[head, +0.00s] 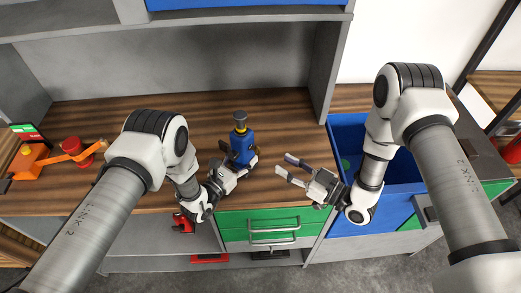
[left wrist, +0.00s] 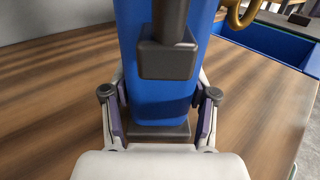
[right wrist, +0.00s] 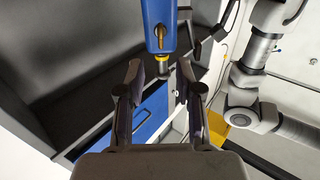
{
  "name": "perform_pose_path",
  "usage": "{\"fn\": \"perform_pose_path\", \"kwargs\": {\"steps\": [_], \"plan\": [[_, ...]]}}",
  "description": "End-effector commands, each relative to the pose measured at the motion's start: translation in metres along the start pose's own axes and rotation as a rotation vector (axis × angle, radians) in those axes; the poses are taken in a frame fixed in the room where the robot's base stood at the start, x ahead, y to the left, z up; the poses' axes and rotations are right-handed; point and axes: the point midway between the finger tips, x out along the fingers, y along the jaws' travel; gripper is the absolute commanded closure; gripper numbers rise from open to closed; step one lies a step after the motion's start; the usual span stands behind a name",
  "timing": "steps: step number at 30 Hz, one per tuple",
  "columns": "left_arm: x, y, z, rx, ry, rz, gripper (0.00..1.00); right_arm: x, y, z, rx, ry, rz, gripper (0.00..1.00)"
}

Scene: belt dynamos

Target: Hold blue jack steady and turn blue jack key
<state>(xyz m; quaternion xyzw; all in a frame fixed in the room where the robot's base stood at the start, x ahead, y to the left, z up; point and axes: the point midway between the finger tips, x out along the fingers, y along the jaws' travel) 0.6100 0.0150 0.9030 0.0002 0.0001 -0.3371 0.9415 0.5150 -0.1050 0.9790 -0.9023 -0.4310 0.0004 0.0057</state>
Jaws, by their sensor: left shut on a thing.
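The blue jack (head: 242,144) stands upright on the wooden worktop, with a yellow collar and a dark round top. My left gripper (head: 237,165) is shut on its lower body. In the left wrist view the fingers sit on both sides of the blue body (left wrist: 128,65). The brass blue jack key (left wrist: 240,12) sticks out at the upper right there. In the right wrist view the key (right wrist: 159,36) shows on the jack's face, ahead of the fingers. My right gripper (head: 283,166) is open and empty, to the right of the jack and apart from it.
A blue bin (head: 400,195) is at the right, under my right arm. A green drawer unit (head: 265,222) sits below the worktop's front edge. Orange and red items (head: 72,146) stand at the left. The worktop behind the jack is clear up to the grey back panel.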

Motion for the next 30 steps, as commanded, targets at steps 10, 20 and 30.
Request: {"fn": "perform_pose_path", "kwargs": {"steps": [10, 20, 30], "plan": [[-0.001, -0.001, -0.001, -0.001, 0.003, -0.001, 1.00, 0.078, -0.001, 0.001, -0.002, -0.002, -0.002, 0.65], [-0.001, -0.001, -0.001, -0.002, 0.003, -0.001, 1.00, 0.091, 0.000, 0.001, 0.002, -0.004, 0.001, 0.65], [-0.001, -0.001, -0.001, -0.002, 0.003, -0.001, 1.00, 0.090, 0.000, 0.001, 0.001, -0.004, 0.002, 1.00]]}}
